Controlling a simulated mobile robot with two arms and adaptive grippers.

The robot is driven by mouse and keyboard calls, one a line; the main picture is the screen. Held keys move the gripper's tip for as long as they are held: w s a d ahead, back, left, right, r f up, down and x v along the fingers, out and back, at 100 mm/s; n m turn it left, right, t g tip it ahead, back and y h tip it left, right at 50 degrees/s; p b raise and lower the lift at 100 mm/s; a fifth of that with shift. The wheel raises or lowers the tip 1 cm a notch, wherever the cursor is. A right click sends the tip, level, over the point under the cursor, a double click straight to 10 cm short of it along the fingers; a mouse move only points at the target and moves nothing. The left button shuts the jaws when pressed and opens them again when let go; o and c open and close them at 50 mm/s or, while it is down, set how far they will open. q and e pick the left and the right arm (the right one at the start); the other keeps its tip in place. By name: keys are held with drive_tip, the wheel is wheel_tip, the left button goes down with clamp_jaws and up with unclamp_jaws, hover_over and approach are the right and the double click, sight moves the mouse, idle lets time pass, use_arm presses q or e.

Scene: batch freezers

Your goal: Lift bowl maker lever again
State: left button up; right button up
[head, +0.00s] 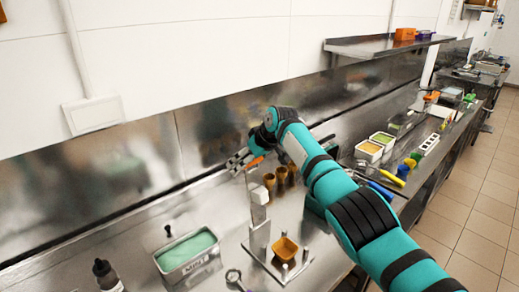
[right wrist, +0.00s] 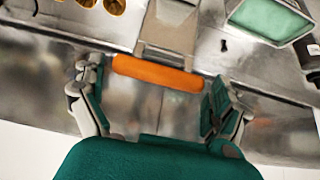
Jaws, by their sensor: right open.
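The bowl maker (head: 259,238) stands on the steel counter, with a grey column and a flat base. Its lever has an orange handle (head: 256,162), seen near the top of the machine and as a horizontal bar (right wrist: 158,73) in the right wrist view. My right gripper (head: 238,162) is at the lever. In the right wrist view its jaws (right wrist: 157,80) are apart, one finger near each end of the orange handle, not closed on it. An orange-brown bowl (head: 286,249) sits on the machine's base. My left gripper is not in view.
A mint tub (head: 188,252) stands left of the machine, with a dark bottle (head: 104,272) further left. Brown cones or cups (head: 281,174) stand behind the machine. My right arm crosses over the counter. More tubs (head: 369,149) are to the right. A wall shelf (head: 375,47) hangs above.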

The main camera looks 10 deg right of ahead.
drive_tip(key=v, duration=1)
drive_tip(key=shift+s+d, duration=0.2)
drive_tip(key=shift+d, duration=0.05)
